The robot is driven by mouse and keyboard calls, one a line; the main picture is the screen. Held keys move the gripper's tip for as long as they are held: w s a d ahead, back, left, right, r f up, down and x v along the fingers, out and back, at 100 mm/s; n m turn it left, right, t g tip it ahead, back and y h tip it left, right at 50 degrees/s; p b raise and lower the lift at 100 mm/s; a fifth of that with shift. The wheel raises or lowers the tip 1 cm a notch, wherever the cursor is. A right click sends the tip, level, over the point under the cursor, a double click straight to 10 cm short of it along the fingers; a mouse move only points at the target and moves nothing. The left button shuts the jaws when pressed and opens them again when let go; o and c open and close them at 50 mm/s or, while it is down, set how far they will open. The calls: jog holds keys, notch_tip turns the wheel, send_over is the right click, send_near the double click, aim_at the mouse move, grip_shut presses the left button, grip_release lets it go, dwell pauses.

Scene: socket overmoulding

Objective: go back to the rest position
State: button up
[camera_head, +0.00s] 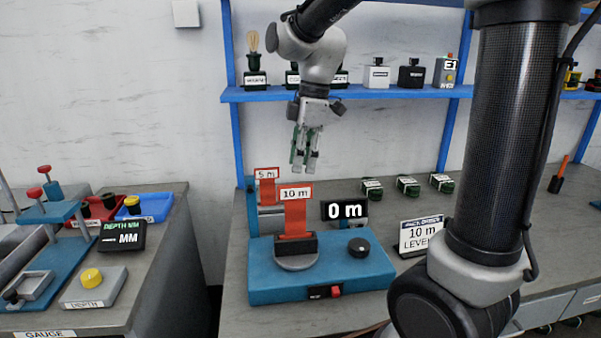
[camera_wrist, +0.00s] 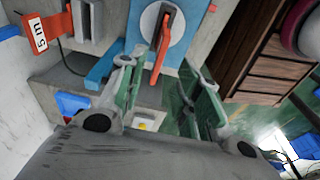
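My gripper (camera_head: 306,160) hangs from my arm above the back of the blue test device, fingers pointing down. In the wrist view its two green-lined fingers (camera_wrist: 165,95) stand apart with nothing held between them. The blue device (camera_head: 340,274) sits on the right bench with a red "10 m" flag (camera_head: 297,211) upright on its round plate. The flag and plate also show beyond the fingertips in the wrist view (camera_wrist: 168,28). No rest position is marked in either view.
A red "5 m" flag (camera_head: 267,187) stands behind the blue device. A "0 m" display (camera_head: 344,211), black knob (camera_head: 359,247) and "10 m level" sign (camera_head: 421,235) are nearby. A blue shelf (camera_head: 350,94) with bottles runs behind my gripper. The left bench (camera_head: 160,262) holds a depth gauge.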

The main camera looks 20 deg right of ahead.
dwell(0.5)
jog(key=shift+m, duration=1.1)
jog(key=s+d+m+t+h, duration=0.1)
jog(key=s+d+m+t, duration=0.1)
jog(key=s+d+m, duration=0.4)
jog(key=s+d+r+m+t, duration=0.1)
jog(key=s+d+m+t, duration=0.1)
jog(key=s+d+m, duration=0.5)
jog(key=s, duration=0.5)
jog(key=shift+s+r+m+h, duration=0.15)
jog(key=shift+s+m+h, duration=0.15)
jog(key=shift+h, duration=0.1)
jog(key=shift+o, duration=0.6)
